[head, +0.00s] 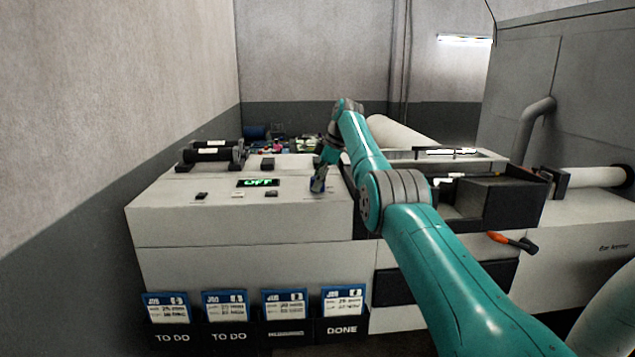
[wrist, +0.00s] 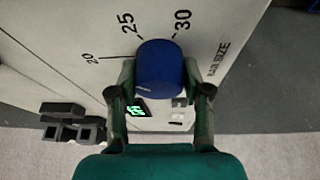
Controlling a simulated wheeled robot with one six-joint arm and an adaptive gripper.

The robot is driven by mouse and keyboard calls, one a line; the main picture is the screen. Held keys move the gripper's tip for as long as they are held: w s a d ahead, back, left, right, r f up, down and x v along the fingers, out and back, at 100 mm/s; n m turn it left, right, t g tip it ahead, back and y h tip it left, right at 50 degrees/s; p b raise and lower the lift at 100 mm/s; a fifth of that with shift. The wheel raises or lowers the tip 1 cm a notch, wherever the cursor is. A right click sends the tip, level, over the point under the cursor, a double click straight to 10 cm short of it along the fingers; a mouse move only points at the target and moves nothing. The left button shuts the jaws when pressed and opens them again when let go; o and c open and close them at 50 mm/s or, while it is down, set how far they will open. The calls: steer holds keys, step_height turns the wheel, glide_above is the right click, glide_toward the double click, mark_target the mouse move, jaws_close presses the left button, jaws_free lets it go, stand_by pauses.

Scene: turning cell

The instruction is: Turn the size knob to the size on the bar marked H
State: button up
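The blue size knob (wrist: 160,68) stands on the pale machine top, with 20, 25 and 30 and the words BAR SIZE printed around it. A faint light mark shows low on the knob; which number it is set to, I cannot tell. My gripper (wrist: 160,78) has a finger on each side of the knob, with no clear gap. In the head view my gripper (head: 319,172) reaches down to the knob (head: 318,185) near the console's right side. Dark bars with pale labels (head: 212,150) lie at the back left; their lettering is too small to read, so no H shows.
A green display (head: 258,183) reads OFF, with small switches in front. Job cards in holders (head: 286,335) marked TO DO and DONE hang on the console front. An orange-handled tool (head: 512,241) is at the right.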

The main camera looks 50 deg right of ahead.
steer(key=o, duration=0.4)
steer(key=shift+m, duration=0.3)
